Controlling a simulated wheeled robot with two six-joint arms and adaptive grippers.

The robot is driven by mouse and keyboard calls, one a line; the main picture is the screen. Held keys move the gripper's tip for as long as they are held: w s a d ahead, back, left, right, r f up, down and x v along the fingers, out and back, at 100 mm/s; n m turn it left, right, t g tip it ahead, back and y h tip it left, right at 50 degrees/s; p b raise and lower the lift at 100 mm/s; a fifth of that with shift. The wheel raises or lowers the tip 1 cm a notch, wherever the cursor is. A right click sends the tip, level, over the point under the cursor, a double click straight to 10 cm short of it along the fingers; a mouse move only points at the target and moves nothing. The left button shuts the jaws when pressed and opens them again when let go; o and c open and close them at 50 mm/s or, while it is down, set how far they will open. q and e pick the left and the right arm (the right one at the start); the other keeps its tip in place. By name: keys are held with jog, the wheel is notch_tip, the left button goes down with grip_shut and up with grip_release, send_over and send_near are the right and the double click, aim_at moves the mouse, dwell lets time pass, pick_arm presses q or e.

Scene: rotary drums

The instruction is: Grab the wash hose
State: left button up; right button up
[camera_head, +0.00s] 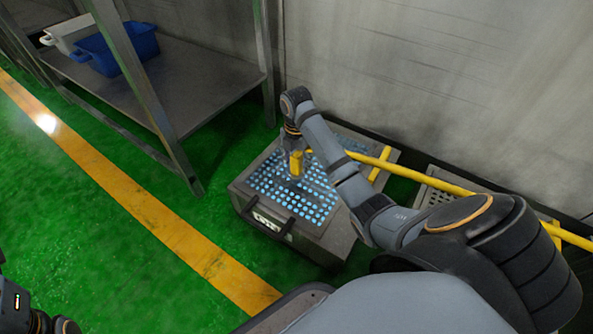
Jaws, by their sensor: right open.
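A yellow pipe-like length, which looks like the wash hose (415,174), runs from behind my right arm along the wall to the right. A short yellow piece (297,162) stands upright over the perforated top of a grey metal box (240,190). I cannot tell whether it joins the long yellow length. My right gripper (295,172) is open and points down at this short piece; its fingers are small and partly hidden, so contact is unclear. Only a part of my left arm shows at the lower left corner, without its gripper.
A metal shelf (190,85) with a blue bin (118,48) and a white bin (66,36) stands at the upper left. A second perforated panel (436,194) lies by the wall (440,80) at right. The green floor (90,215) at left is clear.

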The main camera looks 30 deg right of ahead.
jog(key=shift+f, duration=0.35)
jog(key=shift+c, duration=0.2)
grip_shut()
